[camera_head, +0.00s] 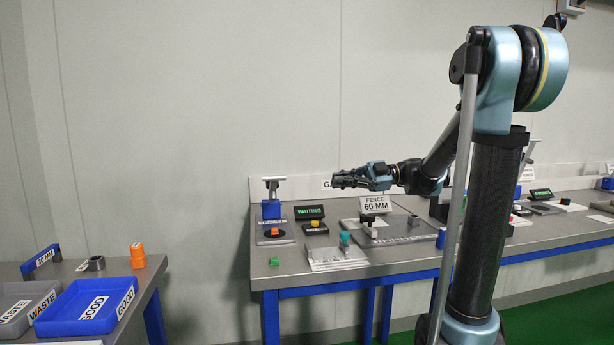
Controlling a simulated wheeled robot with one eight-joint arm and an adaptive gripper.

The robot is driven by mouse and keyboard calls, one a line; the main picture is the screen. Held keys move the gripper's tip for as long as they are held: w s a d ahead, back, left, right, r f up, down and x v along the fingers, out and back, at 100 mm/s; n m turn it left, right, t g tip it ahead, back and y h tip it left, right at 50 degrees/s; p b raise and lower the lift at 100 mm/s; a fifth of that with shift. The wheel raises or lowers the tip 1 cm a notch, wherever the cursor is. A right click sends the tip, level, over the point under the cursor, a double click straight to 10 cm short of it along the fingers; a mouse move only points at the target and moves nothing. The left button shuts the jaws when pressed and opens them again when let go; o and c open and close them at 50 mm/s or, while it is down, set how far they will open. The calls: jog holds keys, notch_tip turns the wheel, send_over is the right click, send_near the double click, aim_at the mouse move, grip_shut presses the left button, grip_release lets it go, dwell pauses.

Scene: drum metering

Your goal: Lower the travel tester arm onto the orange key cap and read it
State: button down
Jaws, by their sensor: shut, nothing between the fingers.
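The travel tester stands at the left end of the back bench, with a blue post (271,209) and a grey T-shaped arm (273,184) raised on top. An orange key cap (275,232) sits on a dark round plate (287,239) in front of the post, below the raised arm and apart from it. My gripper (335,181) is to the right of the tester, held in the air above the bench and pointing left. It is shut and empty, apart from everything.
A display (309,212) beside the tester reads WAITING, with a yellow button (315,223) in front. A green cap (274,261) lies at the bench's front left. A sign (375,204) reads FENCE 60 MM. A blue GOOD tray (68,323) is on the left table.

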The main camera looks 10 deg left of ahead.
jog(key=w+a+r+m+g+h, duration=0.1)
jog(key=w+a+r+m+h, duration=0.3)
jog(key=a+r+m+h, duration=0.8)
jog(key=s+a+f+y, duration=0.1)
jog(key=s+a+f, duration=0.1)
jog(key=s+a+f+n+y, duration=0.1)
jog(key=s+a, duration=0.1)
jog(key=a, duration=0.1)
jog(key=s+a+f+n, duration=0.1)
jog(key=s+a+f, duration=0.1)
jog(key=shift+a+f+y, duration=0.15)
jog(key=shift+f+y, duration=0.15)
jog(key=shift+y, duration=0.1)
jog(key=shift+s+f, duration=0.2)
jog(key=shift+f, duration=0.45)
jog(key=shift+s, duration=0.1)
